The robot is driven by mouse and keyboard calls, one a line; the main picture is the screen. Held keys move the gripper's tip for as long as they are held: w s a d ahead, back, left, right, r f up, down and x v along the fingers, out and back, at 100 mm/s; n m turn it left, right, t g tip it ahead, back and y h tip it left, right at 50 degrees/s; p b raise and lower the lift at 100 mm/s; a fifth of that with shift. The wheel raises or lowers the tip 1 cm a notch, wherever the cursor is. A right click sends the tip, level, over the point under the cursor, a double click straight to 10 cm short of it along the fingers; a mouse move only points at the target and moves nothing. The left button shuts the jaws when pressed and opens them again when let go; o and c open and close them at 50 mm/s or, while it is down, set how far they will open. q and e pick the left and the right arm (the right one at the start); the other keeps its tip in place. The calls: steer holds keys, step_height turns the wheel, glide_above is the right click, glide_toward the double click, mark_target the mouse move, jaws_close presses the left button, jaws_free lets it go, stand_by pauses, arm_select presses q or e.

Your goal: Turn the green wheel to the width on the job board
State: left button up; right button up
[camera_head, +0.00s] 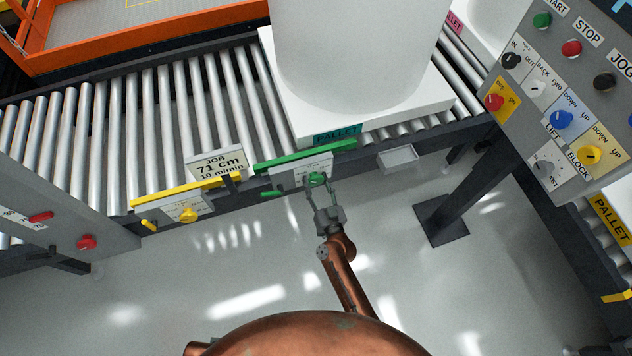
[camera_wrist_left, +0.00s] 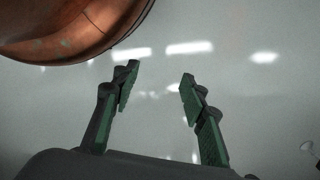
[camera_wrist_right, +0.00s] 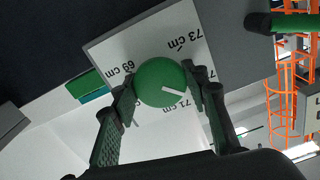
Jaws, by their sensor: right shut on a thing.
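The job board (camera_head: 220,164) reads 71 cm and 10 m/min. The green wheel (camera_head: 317,179) sits on a white scale plate (camera_head: 290,177) below a green rail (camera_head: 305,155). In the right wrist view the wheel (camera_wrist_right: 160,82) shows a white pointer line towards its right side, near the 71 cm label (camera_wrist_right: 174,107); its exact reading is unclear. The 69 cm and 73 cm labels also show. My right gripper (camera_head: 321,192) is shut on the wheel, one finger on each side. My left gripper (camera_wrist_left: 158,82) is open and empty over bare floor.
A yellow wheel (camera_head: 188,215) sits left of the job board. A green handle (camera_head: 272,193) sticks out left of the green wheel. A white tank (camera_head: 355,50) stands on a pallet (camera_head: 425,100) on the roller conveyor. A control panel (camera_head: 565,90) is at right.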

steer(key=shift+r+m, duration=0.1)
steer(key=shift+m, duration=0.8)
steer(key=m, duration=0.3)
steer(key=shift+m, duration=0.3)
steer(key=m, duration=0.2)
steer(key=shift+m+p, duration=0.3)
arm_select(q)
steer(key=f, duration=0.2)
steer(key=shift+s+a+f, duration=0.15)
steer(key=shift+a+f, duration=0.15)
arm_select(e)
steer(key=shift+m, duration=0.6)
arm_select(q)
steer(key=shift+r, duration=0.1)
arm_select(e)
steer(key=o, duration=1.2)
arm_select(q)
steer(key=shift+s, duration=0.3)
